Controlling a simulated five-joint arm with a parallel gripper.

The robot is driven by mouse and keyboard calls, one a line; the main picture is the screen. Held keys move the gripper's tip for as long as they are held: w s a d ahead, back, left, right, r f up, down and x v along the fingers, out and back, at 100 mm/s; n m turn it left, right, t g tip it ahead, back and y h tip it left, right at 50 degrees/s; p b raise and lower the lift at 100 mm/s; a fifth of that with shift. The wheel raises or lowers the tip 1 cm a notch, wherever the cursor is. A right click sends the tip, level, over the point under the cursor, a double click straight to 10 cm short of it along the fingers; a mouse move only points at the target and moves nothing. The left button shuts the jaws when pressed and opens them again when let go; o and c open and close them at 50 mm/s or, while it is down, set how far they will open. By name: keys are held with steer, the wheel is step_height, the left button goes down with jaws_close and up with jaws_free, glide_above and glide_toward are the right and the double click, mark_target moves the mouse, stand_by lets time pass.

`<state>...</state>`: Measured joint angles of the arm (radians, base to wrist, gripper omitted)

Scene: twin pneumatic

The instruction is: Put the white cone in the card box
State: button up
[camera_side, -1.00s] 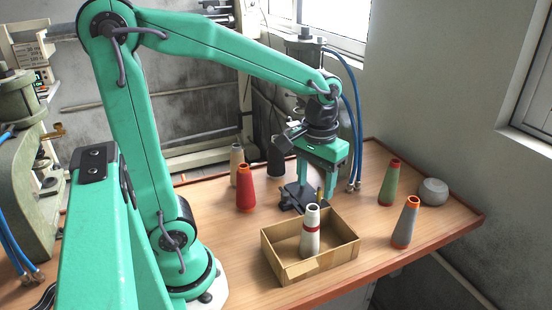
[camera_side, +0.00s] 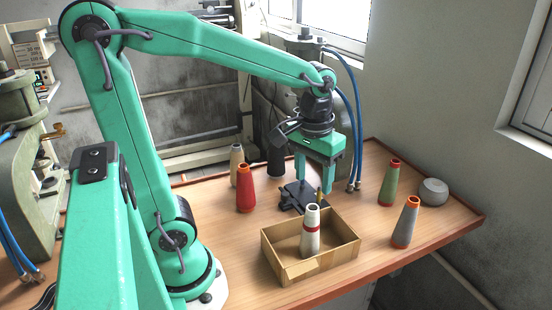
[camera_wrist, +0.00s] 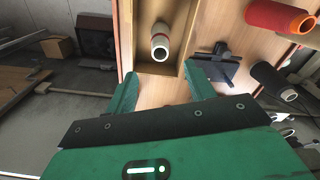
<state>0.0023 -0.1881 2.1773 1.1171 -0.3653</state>
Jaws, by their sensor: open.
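The white cone (camera_side: 310,232), with a dark red band, stands upright inside the open card box (camera_side: 344,256) near the table's front edge. In the wrist view the white cone (camera_wrist: 160,42) is inside the card box (camera_wrist: 155,69), seen from above. My gripper (camera_side: 314,188) is open and empty, above and behind the box in the side view, apart from the cone. In the wrist view my gripper's two green fingers (camera_wrist: 160,85) are spread, with bare wood and the box wall between them.
A black fixture (camera_side: 296,196) sits behind the box. A red cone (camera_side: 245,190), a cream cone (camera_side: 236,166) and a dark cone (camera_side: 275,160) stand at the left back.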

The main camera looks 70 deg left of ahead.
steer(key=s+r+m+t, duration=0.3)
steer(key=s+m+t, duration=0.1)
steer(key=s, duration=0.3)
steer(key=shift+t, duration=0.6)
